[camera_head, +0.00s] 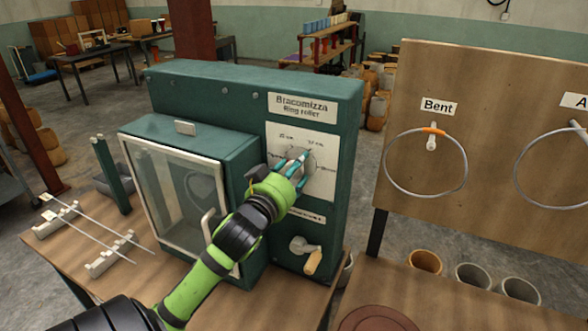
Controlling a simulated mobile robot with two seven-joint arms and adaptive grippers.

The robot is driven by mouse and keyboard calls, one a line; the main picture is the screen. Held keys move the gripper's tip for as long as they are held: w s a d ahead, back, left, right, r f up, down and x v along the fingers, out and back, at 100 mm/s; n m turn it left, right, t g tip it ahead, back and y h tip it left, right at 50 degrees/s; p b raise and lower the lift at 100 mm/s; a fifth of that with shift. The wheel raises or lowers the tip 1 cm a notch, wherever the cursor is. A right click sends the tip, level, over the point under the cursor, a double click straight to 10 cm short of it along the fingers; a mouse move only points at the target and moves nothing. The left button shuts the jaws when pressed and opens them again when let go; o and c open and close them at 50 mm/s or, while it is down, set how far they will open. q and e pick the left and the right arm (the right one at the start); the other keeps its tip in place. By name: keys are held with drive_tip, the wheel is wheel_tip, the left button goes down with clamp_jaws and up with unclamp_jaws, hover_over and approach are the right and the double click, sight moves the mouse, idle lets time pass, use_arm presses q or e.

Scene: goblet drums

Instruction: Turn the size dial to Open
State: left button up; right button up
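The size dial (304,157) is a grey disc with a pale knob on the white plate of the green ring roller (342,130). Small labels stand around it, among them "25 cm" at upper left and one at upper right; the others are too small or covered to read. My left gripper (292,167) is at the dial, its teal fingers either side of the knob and seeming to hold it. The fingers hide the knob's lower left part, so its exact pointing is unclear. My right gripper is not in view.
The roller's glazed door (178,195) with its handle is left of the dial, behind my arm. A crank (305,252) sits below. Rods lie on holders (105,262) at left. A wooden board (480,85) with a ring (388,180) labelled "Bent" stands at right.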

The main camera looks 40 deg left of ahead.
sight(301, 122)
use_arm(q)
drive_tip(key=shift+r, duration=0.1)
wheel_tip(301, 122, up, 10)
drive_tip(key=shift+s+f, duration=0.1)
idle(0.5)
idle(0.4)
drive_tip(key=shift+f, duration=0.1)
